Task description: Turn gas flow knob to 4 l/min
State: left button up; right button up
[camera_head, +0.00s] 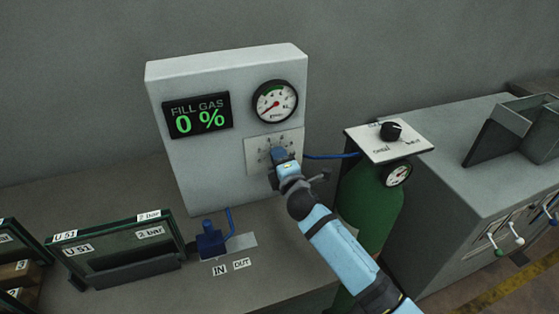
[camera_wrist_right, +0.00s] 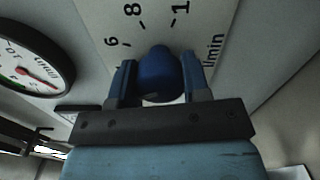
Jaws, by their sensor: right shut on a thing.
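The gas flow knob (camera_wrist_right: 159,74) is blue and sits on a white scale plate (camera_head: 256,141) on the grey panel. My right gripper (camera_head: 282,160) is at the knob, and in the right wrist view (camera_wrist_right: 160,82) its two fingers are closed on either side of it. In that view the marks 6, 8 and a partly cut-off number starting with 1 show, with "l/min" beside them. The pointer of the knob is hidden, so its setting cannot be read. The flow gauge (camera_head: 275,102) is above the plate, its needle toward the lower left. My left gripper is not in view.
The fill gas display (camera_head: 197,115) reads 0 %. A green gas cylinder (camera_head: 371,207) with a black knob (camera_head: 391,131) stands right of the panel. A blue valve (camera_head: 210,241) and a dark green frame (camera_head: 118,250) are on the bench at lower left.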

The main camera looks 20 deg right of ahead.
jog(key=o, duration=0.9)
jog(key=shift+o, duration=0.2)
jog(key=shift+s, duration=0.1)
jog(key=s+b, duration=0.1)
jog(key=s, duration=1.2)
jog(key=shift+s+d, duration=0.25)
jog(key=shift+s, duration=0.1)
jog(key=s+f+m+g+p, duration=0.1)
jog(key=s+f+m, duration=0.2)
jog(key=s+f+m+g+y+p, duration=0.1)
jog(key=s+f+m+g+p, duration=0.1)
jog(key=s+f+m, duration=0.1)
jog(key=s+f+m+g+p, duration=0.1)
jog(key=s+f+m+p, duration=0.1)
jog(key=s+f+m, duration=0.1)
jog(key=shift+s+f+g+y, duration=0.3)
jog(key=shift+s+f, duration=0.3)
jog(key=shift+s, duration=0.25)
jog(key=s+f+m+g+p, duration=0.1)
jog(key=s+f+m, duration=0.1)
jog(key=s+m, duration=0.2)
jog(key=s+f+m+g+y+p, duration=0.1)
jog(key=s+f+m, duration=0.2)
jog(key=s, duration=0.3)
jog(key=shift+s+f+m, duration=0.15)
jog(key=shift+f+m, duration=0.15)
jog(key=shift+m, duration=0.1)
